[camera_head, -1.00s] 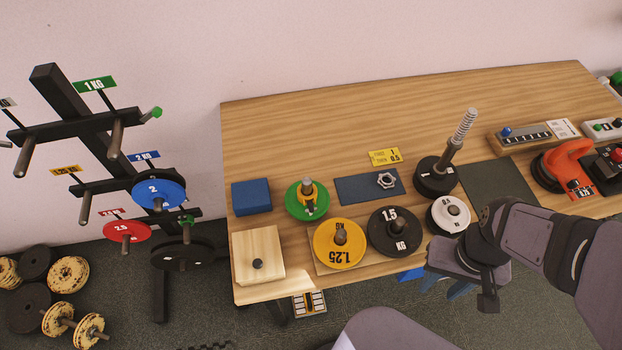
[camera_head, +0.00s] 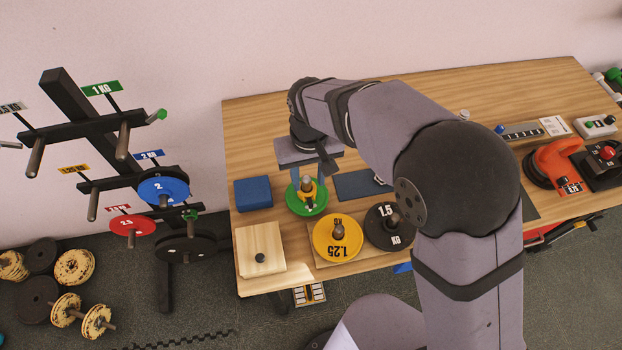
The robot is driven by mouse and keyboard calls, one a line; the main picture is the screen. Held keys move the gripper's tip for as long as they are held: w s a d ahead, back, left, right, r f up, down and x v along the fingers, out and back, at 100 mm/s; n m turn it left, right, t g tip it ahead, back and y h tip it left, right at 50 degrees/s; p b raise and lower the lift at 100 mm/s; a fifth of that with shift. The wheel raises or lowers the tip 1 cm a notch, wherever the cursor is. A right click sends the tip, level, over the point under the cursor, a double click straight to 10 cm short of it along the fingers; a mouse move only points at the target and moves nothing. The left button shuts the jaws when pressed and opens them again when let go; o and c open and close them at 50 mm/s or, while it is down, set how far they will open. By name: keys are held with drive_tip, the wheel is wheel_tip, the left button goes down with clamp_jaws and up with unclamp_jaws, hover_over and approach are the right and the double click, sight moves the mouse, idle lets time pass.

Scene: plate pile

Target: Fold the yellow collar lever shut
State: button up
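The yellow collar (camera_head: 308,193) sits around the upright post on the green plate (camera_head: 293,205) at the left of the table. Its lever is too small to make out clearly, so I cannot tell its angle. My gripper (camera_head: 310,176) points down just above the collar and post. Its two fingers appear apart, one on the left and one on the right, with nothing held between them. I cannot tell whether a finger touches the collar or the post.
A blue block (camera_head: 253,193) stands left of the green plate. The yellow 1.25 plate (camera_head: 325,246) and black 1.5 plate (camera_head: 377,236) lie in front. A wooden box (camera_head: 258,240) with a black knob is at the front left. My arm hides much of the table's middle.

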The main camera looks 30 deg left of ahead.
drive_tip(key=shift+s+d+f+m, duration=0.15)
drive_tip(key=shift+s+d+m, duration=0.15)
drive_tip(key=shift+d, duration=0.1)
drive_tip(key=shift+f, duration=0.1)
drive_tip(key=b, duration=0.5)
hover_over(311, 205)
drive_tip(key=shift+f, duration=2.6)
drive_tip(key=shift+f+b, duration=0.75)
drive_tip(key=shift+f, duration=1.05)
drive_tip(key=c, duration=0.5)
drive_tip(key=shift+c, duration=0.2)
